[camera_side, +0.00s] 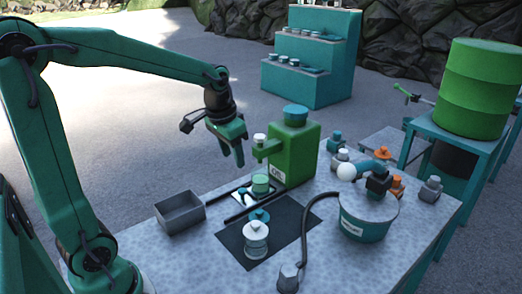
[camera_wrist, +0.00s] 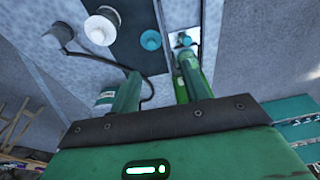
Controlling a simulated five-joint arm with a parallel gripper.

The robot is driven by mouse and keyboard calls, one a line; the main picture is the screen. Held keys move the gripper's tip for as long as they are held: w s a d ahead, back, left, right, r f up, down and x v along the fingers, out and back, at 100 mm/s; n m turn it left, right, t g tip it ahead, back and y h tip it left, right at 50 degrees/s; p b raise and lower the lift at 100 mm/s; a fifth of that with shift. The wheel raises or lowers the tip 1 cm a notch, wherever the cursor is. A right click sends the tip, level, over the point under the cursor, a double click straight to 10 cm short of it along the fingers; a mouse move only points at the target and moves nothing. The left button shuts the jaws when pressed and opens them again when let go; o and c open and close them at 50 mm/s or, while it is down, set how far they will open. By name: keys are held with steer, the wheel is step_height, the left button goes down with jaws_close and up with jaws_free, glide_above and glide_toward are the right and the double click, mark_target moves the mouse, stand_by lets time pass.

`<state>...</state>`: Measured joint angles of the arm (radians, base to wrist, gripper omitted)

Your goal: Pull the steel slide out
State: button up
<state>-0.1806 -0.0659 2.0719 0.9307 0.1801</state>
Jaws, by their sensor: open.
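My gripper (camera_side: 232,157) is open and empty in the air above the table, left of the green oil can (camera_side: 290,150). In the wrist view its two green fingers (camera_wrist: 157,72) stand apart with nothing between them. A small pale metallic plate (camera_side: 241,194) lies below and right of the gripper, beside the can; it may be the steel slide, but I cannot tell for sure.
A grey open tray (camera_side: 180,212) sits at the table's left. A white pot (camera_side: 256,240) stands on the black mat (camera_side: 290,222). A dark hose (camera_side: 305,230), a teal-and-white drum (camera_side: 366,215) and several small knobbed pieces crowd the right side.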

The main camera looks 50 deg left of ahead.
mark_target(242, 189)
steer(key=w+a+f, duration=0.2)
steer(key=f, duration=0.1)
steer(key=w+a+f+g, duration=0.1)
steer(key=w+a+f, duration=0.2)
steer(key=f, duration=0.1)
steer(key=w+a+f+g, duration=0.1)
steer(key=w+a+f, duration=0.1)
steer(key=f, duration=0.1)
steer(key=shift+w+a+f, duration=0.15)
steer(key=shift+w+a, duration=0.05)
steer(key=shift+w, duration=0.1)
steer(key=shift+f, duration=0.15)
steer(key=shift+f, duration=3.75)
jaws_close()
